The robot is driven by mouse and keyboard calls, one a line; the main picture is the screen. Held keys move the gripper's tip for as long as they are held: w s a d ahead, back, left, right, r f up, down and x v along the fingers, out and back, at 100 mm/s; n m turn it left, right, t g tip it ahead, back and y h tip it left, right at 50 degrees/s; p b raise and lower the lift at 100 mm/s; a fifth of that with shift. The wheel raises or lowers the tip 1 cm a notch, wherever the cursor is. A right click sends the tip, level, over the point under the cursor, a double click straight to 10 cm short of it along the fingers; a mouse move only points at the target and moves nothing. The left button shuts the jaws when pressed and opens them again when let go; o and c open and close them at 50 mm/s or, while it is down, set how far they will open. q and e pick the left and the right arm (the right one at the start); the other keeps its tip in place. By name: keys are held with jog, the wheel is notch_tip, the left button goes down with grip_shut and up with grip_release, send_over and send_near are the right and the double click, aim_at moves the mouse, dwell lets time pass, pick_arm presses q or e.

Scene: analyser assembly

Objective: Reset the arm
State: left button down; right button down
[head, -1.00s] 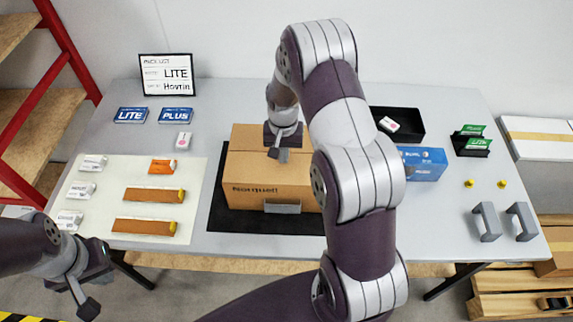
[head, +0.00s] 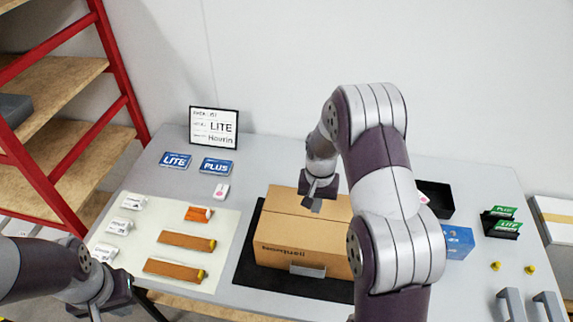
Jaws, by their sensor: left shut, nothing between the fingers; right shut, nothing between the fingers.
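My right arm reaches up over the table from the lower right and bends down. Its gripper (head: 313,203) is shut and empty, just above the top of the cardboard box (head: 300,243); I cannot tell if it touches. The box looks closed and stands on a black mat (head: 246,267). My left gripper (head: 97,314) is at the lower left, off the table's front edge, shut and partly cut off by the bottom of the picture.
A pale mat (head: 222,235) at left holds small white packs and orange-brown pieces. Blue cards, a framed sign (head: 214,127), a black tray (head: 436,199), a blue box (head: 459,242), green cards (head: 501,221) and grey handles (head: 513,304) stand around. A red shelf (head: 122,75) rises at left.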

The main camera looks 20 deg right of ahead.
jog(key=s+a+r+n+b, duration=0.2)
jog(key=s+a, duration=0.3)
jog(key=s, duration=0.3)
jog(key=s+a+r+n+t+b, duration=0.1)
jog(key=s+a+r+n+b, duration=0.1)
jog(key=s, duration=0.6)
jog(key=a+n+b, duration=0.1)
jog(key=a+n, duration=0.1)
jog(key=shift+a+r+n+b, duration=0.3)
jog(key=shift+a+r+b, duration=0.05)
jog(key=shift+r+b, duration=0.05)
